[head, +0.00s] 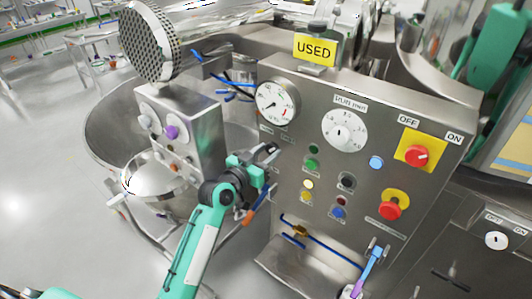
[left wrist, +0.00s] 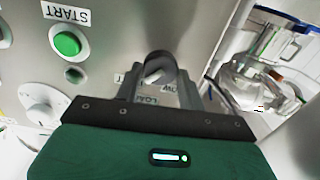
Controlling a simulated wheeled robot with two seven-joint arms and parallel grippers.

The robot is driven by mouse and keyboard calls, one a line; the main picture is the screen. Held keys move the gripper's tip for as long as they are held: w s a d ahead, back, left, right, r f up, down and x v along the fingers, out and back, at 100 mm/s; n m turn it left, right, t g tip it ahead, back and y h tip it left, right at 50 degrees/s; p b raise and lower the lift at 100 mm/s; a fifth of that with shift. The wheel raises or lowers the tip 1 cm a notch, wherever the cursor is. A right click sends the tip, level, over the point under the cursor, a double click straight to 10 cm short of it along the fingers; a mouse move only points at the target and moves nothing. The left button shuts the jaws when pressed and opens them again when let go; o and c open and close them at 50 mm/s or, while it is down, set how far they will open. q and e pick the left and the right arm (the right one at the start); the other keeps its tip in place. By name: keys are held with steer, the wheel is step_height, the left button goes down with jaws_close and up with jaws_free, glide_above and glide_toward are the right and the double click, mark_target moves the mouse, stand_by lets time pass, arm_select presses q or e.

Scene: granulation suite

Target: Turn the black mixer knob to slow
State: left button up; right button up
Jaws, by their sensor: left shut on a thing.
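The black mixer knob (left wrist: 161,62) shows in the left wrist view on the steel panel, between my left fingers. A white pointer mark shows on its face. My left gripper (left wrist: 158,88) is shut on the knob. My right gripper is not in view.
A white dial (head: 344,131), a green button (head: 312,164), a red switch on a yellow plate (head: 416,155) and a red stop button (head: 390,211) sit on the same panel. A steel bowl (head: 150,177) and a smaller control box (head: 192,125) stand at left.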

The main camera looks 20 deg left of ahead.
arm_select(q)
steer(key=n+p, duration=0.1)
steer(key=n, duration=0.2)
steer(key=shift+n+p, duration=0.4)
steer(key=n+p, duration=0.1)
steer(key=n, duration=0.2)
steer(key=shift+a+n+p, duration=0.1)
steer(key=shift+n+p, duration=0.2)
steer(key=shift+n, duration=0.1)
steer(key=n+p, duration=0.2)
steer(key=n, duration=0.4)
steer(key=shift+p, duration=0.3)
steer(key=n+p, duration=0.1)
steer(key=n, duration=0.2)
steer(key=shift+f, duration=0.1)
steer(key=shift+n, duration=0.4)
steer(key=shift+f, duration=0.1)
steer(key=o, duration=1)
steer(key=shift+c, duration=0.2)
steer(key=shift+a, duration=0.1)
